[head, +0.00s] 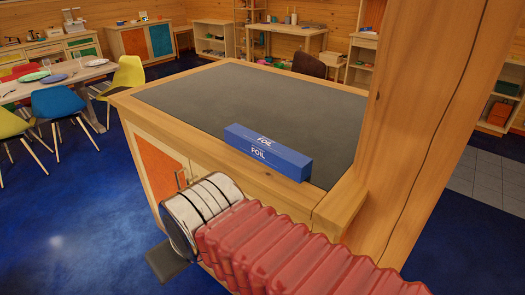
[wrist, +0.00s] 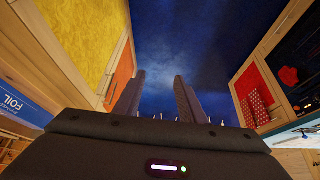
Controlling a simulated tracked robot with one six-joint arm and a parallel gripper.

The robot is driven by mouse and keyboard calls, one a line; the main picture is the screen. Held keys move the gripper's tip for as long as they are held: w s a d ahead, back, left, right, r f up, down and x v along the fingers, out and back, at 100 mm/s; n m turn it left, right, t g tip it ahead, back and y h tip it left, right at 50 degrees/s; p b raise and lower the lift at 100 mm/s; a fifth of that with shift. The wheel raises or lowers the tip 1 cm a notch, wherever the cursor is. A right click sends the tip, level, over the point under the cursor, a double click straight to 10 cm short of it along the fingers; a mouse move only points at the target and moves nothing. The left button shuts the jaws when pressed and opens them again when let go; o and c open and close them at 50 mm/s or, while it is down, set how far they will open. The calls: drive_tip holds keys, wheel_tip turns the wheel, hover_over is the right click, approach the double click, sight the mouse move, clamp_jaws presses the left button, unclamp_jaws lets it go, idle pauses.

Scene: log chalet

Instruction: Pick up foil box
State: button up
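The foil box (head: 268,152), long, blue and lettered FOIL, lies on the dark top of the wooden counter (head: 235,105), along its near edge. In the wrist view the foil box (wrist: 18,100) shows only in part at the left edge. My gripper (wrist: 159,78) has its two dark fingers apart with nothing between them, only blue floor beyond. In the head view my arm's end is beside the counter's front, lower than the foil box and to its left. The fingers are mostly hidden there; a dark piece shows below the wrist.
A thick wooden post (head: 425,120) rises at the counter's right end. The rest of the counter top is bare. A dining table (head: 60,80) with coloured chairs stands at the left. In the wrist view a red spotted towel (wrist: 257,105) hangs at the right.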

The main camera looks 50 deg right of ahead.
drive_tip(key=o, duration=0.3)
drive_tip(key=shift+w+d+m, duration=0.2)
drive_tip(key=shift+w+m, duration=0.05)
drive_tip(key=shift+m, duration=0.25)
drive_tip(key=o, duration=0.4)
drive_tip(key=w+d+m, duration=0.1)
drive_tip(key=m, duration=0.2)
drive_tip(key=w+d+m+y, duration=0.1)
drive_tip(key=w+d+m, duration=0.1)
drive_tip(key=m, duration=0.1)
drive_tip(key=w+d+m+y, duration=0.1)
drive_tip(key=d+m, duration=0.1)
drive_tip(key=m, duration=0.1)
drive_tip(key=shift+w+d+r+m+g, duration=0.1)
drive_tip(key=shift+w+r+m+g, duration=0.2)
drive_tip(key=shift+r+m, duration=0.1)
drive_tip(key=shift+o, duration=0.2)
drive_tip(key=m+t+h, duration=0.1)
drive_tip(key=m+t, duration=0.6)
drive_tip(key=m, duration=1.7)
approach(266, 143)
drive_tip(key=x, duration=0.3)
drive_tip(key=shift+f, duration=0.1)
drive_tip(key=shift+w, duration=0.1)
drive_tip(key=shift+x, duration=1.1)
